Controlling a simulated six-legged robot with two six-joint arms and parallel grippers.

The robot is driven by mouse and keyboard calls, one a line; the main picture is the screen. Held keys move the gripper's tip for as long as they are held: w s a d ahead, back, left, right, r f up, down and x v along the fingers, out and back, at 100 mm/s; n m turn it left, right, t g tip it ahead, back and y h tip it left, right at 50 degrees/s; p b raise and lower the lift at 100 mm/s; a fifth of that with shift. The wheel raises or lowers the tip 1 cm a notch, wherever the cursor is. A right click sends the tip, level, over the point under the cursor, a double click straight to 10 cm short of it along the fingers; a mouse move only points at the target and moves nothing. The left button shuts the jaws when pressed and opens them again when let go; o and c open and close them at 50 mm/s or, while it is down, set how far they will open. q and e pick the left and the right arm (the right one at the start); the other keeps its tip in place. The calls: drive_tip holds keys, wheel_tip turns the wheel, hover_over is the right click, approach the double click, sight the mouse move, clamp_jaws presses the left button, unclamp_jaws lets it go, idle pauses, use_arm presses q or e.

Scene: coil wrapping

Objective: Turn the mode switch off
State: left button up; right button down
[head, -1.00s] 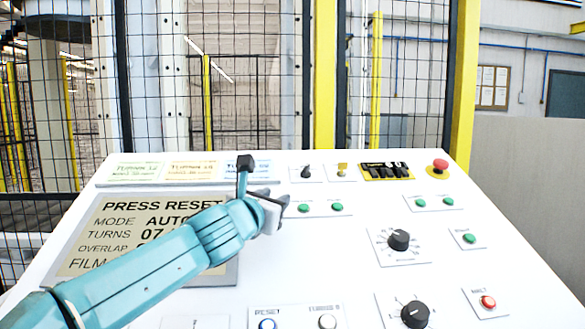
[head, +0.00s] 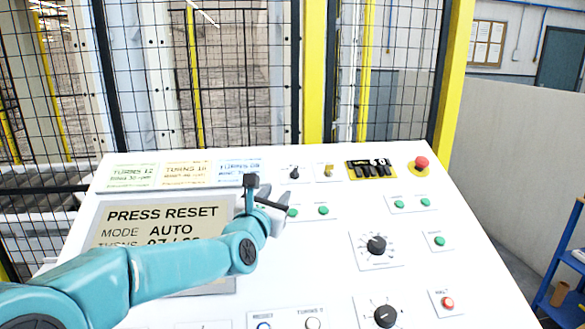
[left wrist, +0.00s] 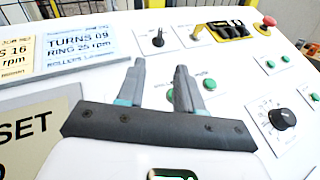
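A small black selector knob (head: 294,172), which looks like the mode switch, sits on a white plate near the top of the sloped panel. Its label is too small to read. It also shows in the left wrist view (left wrist: 158,38), just beyond my fingertips, with its pointer upright. My left gripper (head: 276,208) hovers over the panel, just below and left of the knob and beside a green button. In the left wrist view my left gripper (left wrist: 160,67) has its two fingers apart with nothing between them. My right gripper is not in view.
Right of the knob are a yellow key switch (head: 327,171), a row of black switches on a yellow plate (head: 371,169) and a red emergency button (head: 421,163). Green buttons (head: 323,210) lie below. The display (head: 165,214) reads PRESS RESET, MODE AUTO. A mesh fence stands behind.

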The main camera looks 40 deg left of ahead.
sight(293, 173)
use_arm(q)
drive_tip(key=p+x, duration=0.5)
drive_tip(key=x, duration=0.8)
drive_tip(key=shift+w+a, duration=0.1)
drive_tip(key=shift+w, duration=0.05)
